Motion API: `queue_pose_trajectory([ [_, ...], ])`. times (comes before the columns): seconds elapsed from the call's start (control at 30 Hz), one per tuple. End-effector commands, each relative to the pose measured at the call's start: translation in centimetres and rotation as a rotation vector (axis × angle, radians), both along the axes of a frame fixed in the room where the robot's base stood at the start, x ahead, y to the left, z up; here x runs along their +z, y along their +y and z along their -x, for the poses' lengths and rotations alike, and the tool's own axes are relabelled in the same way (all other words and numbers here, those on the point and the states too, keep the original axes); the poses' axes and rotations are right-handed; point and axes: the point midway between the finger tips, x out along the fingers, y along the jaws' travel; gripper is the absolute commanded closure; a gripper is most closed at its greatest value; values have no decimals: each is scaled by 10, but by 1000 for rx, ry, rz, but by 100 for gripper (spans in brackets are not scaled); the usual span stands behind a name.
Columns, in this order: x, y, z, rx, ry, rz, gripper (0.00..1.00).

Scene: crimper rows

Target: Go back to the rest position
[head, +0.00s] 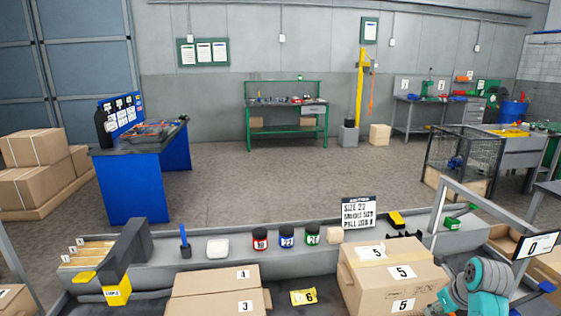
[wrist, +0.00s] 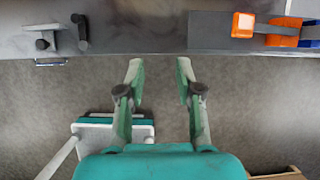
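My gripper (wrist: 158,72) shows in the wrist view with its two green-grey fingers spread apart and nothing between them. It is above bare grey floor, short of the edge of a dark grey surface (wrist: 140,40) at the top of the picture. In the head view, part of my teal and grey arm shows at the lower right, beside a box marked 5 (head: 368,290). I cannot make out the fingertips there.
In the wrist view, an orange-and-blue tool (wrist: 282,33) lies at the upper right and dark fittings (wrist: 82,34) at the upper left. In the head view, several jars (head: 286,236) and a sign (head: 358,212) stand behind cardboard boxes (head: 215,284). Open floor (head: 290,170) lies beyond.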

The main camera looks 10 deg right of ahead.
Motion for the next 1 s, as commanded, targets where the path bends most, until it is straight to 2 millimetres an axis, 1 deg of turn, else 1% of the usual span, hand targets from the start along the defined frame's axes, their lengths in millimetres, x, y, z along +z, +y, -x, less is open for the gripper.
queue_pose_trajectory([
  [0.03, -7, 5, 1, 17, -3, 8, 65],
  [0.27, -39, 24, 8, 123, -34, 72, 65],
  [0.37, -58, 37, 13, 186, -51, 112, 65],
  [0.47, -81, 53, 21, 268, -73, 167, 65],
  [0.6, -117, 83, 41, 418, -113, 275, 65],
  [0.7, -139, 104, 58, 527, -139, 359, 65],
  [0.77, -151, 116, 70, 592, -152, 413, 65],
  [0.9, -174, 144, 99, 742, -182, 539, 65],
  [1.0, -186, 162, 123, 848, -200, 636, 65],
])
